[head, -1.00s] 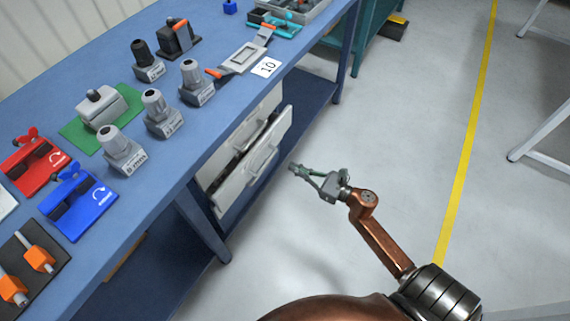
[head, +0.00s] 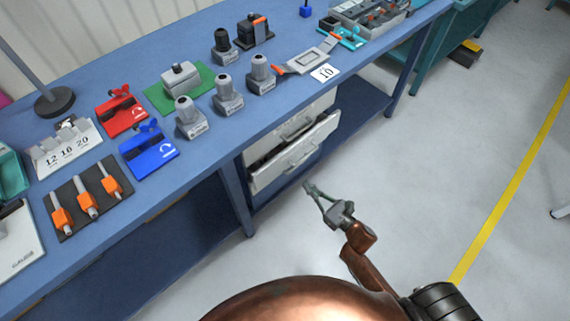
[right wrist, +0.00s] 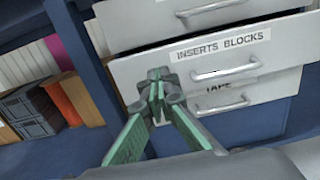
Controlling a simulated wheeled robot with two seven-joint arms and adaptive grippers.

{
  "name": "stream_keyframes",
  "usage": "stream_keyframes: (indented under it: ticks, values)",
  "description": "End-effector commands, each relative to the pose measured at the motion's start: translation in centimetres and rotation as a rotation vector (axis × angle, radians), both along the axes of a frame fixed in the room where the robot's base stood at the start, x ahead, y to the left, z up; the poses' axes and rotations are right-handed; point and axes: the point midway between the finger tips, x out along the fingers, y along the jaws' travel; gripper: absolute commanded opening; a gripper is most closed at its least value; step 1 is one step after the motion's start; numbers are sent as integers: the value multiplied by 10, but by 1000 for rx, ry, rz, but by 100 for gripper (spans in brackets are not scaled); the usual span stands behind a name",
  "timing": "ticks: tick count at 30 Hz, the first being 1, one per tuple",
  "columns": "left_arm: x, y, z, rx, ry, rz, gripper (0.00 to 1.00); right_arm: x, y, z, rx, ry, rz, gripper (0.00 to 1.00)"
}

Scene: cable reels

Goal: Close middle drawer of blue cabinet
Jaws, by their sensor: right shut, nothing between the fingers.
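The middle drawer (head: 297,158) stands pulled out from the drawer unit under the blue bench, showing a dark gap behind its pale front. In the right wrist view its front (right wrist: 285,55) carries the label "INSERTS BLOCKS" and a bar handle (right wrist: 226,72). The top drawer (right wrist: 205,14) is above it, and the drawer marked "TAPE" (right wrist: 250,98) is below it. My right gripper (head: 308,187) is shut and empty in front of the drawer. In the right wrist view the fingertips (right wrist: 158,82) overlap the front's left part, left of the handle; contact cannot be told. My left gripper is out of view.
The bench top (head: 215,145) holds several gauges, fixtures and blocks. A blue bench leg (head: 236,203) stands left of the drawers. Grey bins (right wrist: 30,112) sit farther left below. The floor (head: 450,150) right of my right arm is clear, with a yellow line.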

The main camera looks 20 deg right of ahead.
Motion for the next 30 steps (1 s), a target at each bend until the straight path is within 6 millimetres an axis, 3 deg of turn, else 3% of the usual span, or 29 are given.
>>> stream_keyframes:
  ticks: [18, 24, 30]
  values:
    - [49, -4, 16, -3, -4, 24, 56, 104, 39, -2, -1, -1, 3, 0]
    - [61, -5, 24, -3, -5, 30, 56, 124, 46, -1, 0, 0, 2, 0]
    - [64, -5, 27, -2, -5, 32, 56, 128, 48, 0, 0, 0, 1, 0]
